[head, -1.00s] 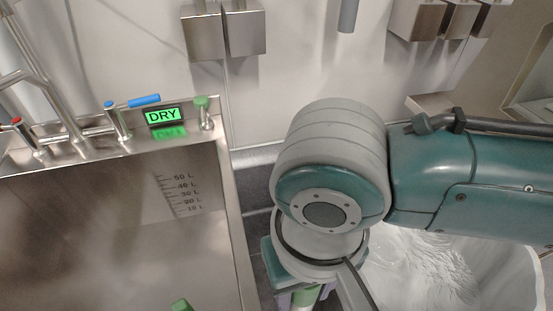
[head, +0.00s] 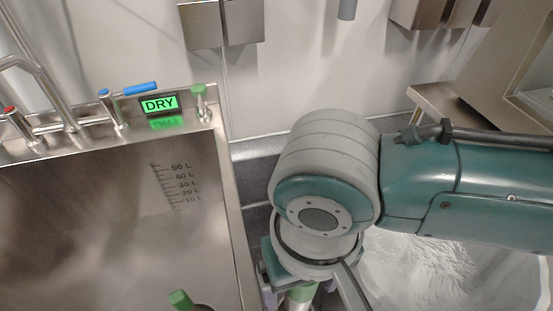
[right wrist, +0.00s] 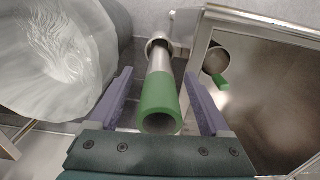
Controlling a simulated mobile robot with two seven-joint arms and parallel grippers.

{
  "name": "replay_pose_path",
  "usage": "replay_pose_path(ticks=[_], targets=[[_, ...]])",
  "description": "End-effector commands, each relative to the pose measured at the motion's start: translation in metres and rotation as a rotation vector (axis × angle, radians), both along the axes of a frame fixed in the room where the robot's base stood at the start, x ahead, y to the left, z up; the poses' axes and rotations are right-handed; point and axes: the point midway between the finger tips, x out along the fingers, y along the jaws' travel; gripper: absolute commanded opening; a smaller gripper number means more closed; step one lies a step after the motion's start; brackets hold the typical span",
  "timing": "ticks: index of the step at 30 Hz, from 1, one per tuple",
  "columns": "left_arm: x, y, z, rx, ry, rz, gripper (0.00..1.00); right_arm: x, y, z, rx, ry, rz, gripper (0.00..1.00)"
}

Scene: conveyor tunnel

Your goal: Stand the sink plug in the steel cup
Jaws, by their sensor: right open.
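The sink plug (right wrist: 161,95) is a long steel tube with a green grip at its near end. It shows in the right wrist view between the purple fingers of my right gripper (right wrist: 159,74). The fingers are open, one on each side of the tube, with gaps visible. The tube's far end is inside the rim of the steel cup (right wrist: 150,45), beside the sink; how deep it sits is hidden. In the head view, the plug's green grip (head: 301,292) shows just below my right wrist. My left gripper is not in view.
A steel sink (head: 110,230) with a green tab (head: 180,299) inside is at left. Taps and a lit DRY sign (head: 159,104) line its back edge.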

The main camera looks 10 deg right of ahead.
Motion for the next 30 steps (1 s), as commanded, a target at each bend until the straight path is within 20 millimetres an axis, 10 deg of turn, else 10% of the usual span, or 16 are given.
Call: replay_pose_path(ticks=[8,21,30], targets=[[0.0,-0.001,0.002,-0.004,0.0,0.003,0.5,0.0,0.0,0.005,0.0,0.0,0.0,0.81],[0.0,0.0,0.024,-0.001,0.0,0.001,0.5,0.0,0.0,0.085,0.001,-0.002,0.001,0.81],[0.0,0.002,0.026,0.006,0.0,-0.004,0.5,0.0,0.0,0.1,0.0,0.0,0.0,0.81]])
